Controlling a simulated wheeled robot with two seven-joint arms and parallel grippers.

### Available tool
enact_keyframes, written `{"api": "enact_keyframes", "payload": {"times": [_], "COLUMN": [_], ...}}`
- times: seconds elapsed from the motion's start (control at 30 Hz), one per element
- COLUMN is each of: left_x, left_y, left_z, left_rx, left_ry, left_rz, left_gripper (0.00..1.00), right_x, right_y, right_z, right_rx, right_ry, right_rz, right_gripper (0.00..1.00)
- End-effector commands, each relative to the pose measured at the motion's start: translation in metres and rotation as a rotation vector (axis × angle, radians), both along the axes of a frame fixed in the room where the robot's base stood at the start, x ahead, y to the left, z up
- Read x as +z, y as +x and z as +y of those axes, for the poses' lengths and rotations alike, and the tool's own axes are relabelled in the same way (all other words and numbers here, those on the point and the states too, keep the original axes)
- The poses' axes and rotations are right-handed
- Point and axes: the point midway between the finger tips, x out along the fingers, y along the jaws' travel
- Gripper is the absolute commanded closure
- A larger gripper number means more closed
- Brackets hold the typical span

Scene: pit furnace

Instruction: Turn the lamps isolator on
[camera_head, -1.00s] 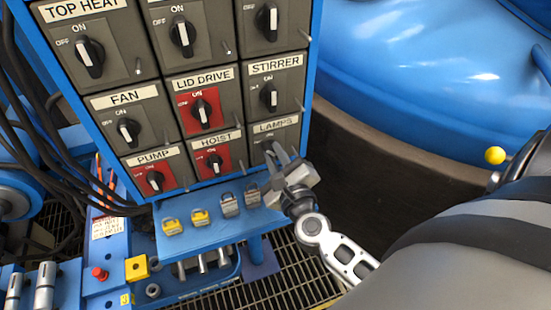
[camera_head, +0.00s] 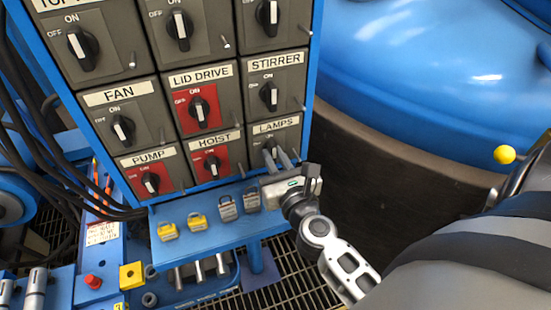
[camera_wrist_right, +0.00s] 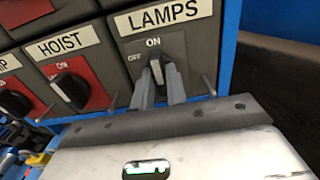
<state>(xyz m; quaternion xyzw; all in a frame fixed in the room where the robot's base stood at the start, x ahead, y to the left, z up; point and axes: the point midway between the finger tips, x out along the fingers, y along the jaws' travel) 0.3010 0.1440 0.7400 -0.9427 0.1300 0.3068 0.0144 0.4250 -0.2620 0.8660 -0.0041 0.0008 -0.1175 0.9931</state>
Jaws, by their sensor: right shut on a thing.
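The lamps isolator (camera_head: 290,138) is the lower right unit of the switch cabinet, on a grey plate under a LAMPS label. It also shows in the right wrist view (camera_wrist_right: 183,48), with ON above its handle and OFF to the left. My right gripper (camera_head: 277,157) reaches up to it from the lower right. In the right wrist view its two fingers (camera_wrist_right: 160,82) stand on either side of the dark handle and are shut on it. My left gripper is not in view.
The red-plated HOIST switch (camera_head: 212,164) is just left of the lamps unit, and STIRRER (camera_head: 269,95) is above. Padlocks, two yellow and two grey (camera_head: 227,208), lie on the blue shelf (camera_head: 222,232) below. A blue rounded vessel (camera_head: 430,70) stands to the right.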

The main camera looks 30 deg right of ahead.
Motion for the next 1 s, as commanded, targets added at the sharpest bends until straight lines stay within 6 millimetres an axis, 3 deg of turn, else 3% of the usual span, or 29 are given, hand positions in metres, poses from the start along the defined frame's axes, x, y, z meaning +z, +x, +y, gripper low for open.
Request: {"api": "enact_keyframes", "payload": {"times": [0.53,0.57,0.6,0.87,1.0], "left_x": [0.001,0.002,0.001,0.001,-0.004], "left_y": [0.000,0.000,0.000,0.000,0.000], "left_z": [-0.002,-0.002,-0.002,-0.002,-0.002], "left_rx": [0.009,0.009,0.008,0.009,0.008], "left_ry": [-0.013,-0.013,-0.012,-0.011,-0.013], "left_rz": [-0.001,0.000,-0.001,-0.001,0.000], "left_gripper": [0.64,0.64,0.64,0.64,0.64], "right_x": [0.003,0.003,0.003,0.001,-0.002], "right_y": [0.001,0.001,0.001,0.000,-0.010], "right_z": [0.000,0.000,0.000,0.000,0.003], "right_rx": [0.000,0.000,0.000,0.000,0.000], "right_ry": [0.027,0.027,0.026,0.024,0.024], "right_rz": [-0.013,-0.014,-0.012,-0.009,-0.006], "right_gripper": [1.00,0.80,0.76,0.76,0.76]}}
